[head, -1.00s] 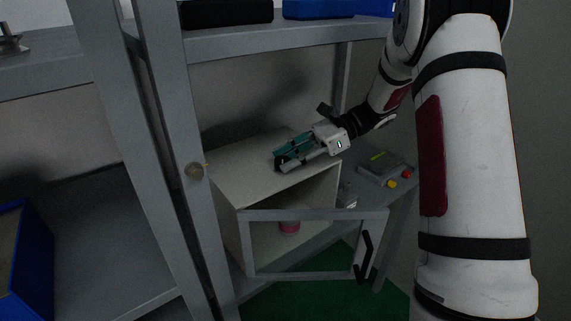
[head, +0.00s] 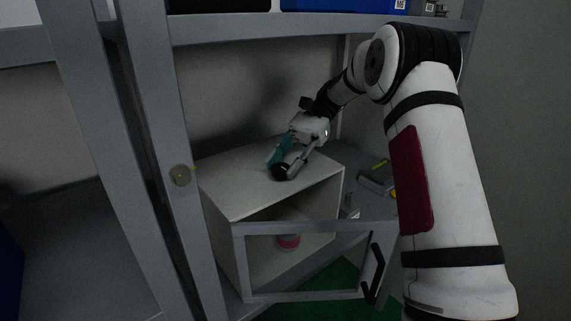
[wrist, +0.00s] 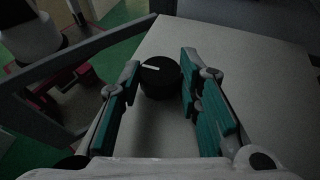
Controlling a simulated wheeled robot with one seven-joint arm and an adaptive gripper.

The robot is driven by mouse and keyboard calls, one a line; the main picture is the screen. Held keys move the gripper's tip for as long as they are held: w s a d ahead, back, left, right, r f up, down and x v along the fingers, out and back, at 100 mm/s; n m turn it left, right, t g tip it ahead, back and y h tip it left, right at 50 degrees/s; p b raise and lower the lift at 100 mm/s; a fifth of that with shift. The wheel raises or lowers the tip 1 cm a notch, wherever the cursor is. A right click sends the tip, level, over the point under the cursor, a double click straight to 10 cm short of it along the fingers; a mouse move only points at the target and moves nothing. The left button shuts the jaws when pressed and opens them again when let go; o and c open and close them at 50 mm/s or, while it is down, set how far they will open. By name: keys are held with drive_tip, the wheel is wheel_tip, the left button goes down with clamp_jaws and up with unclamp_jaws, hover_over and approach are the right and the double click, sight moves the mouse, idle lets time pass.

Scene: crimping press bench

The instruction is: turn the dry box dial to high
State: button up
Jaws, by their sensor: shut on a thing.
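The dry box (head: 233,187) is a pale box on the bench, its framed door (head: 305,296) swung open. The dial (head: 281,173) is a round black knob on the box's top, near the front. In the wrist view the dial (wrist: 160,82) sits between the two teal-padded fingers, with a white mark pointing to the picture's left. My gripper (head: 284,165) reaches down over the box top and is shut on the dial; it also shows in the wrist view (wrist: 160,65). I see no readable setting labels around the dial.
A pink-and-white jar (head: 289,242) stands inside the box. A grey device (head: 374,181) with coloured buttons lies on the bench to the right. A grey rack post (head: 170,140) rises left of the box, and a shelf (head: 260,28) crosses above it.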

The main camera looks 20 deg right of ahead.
idle(0.4)
drive_tip(key=o, duration=1.1)
drive_tip(key=shift+o, duration=0.2)
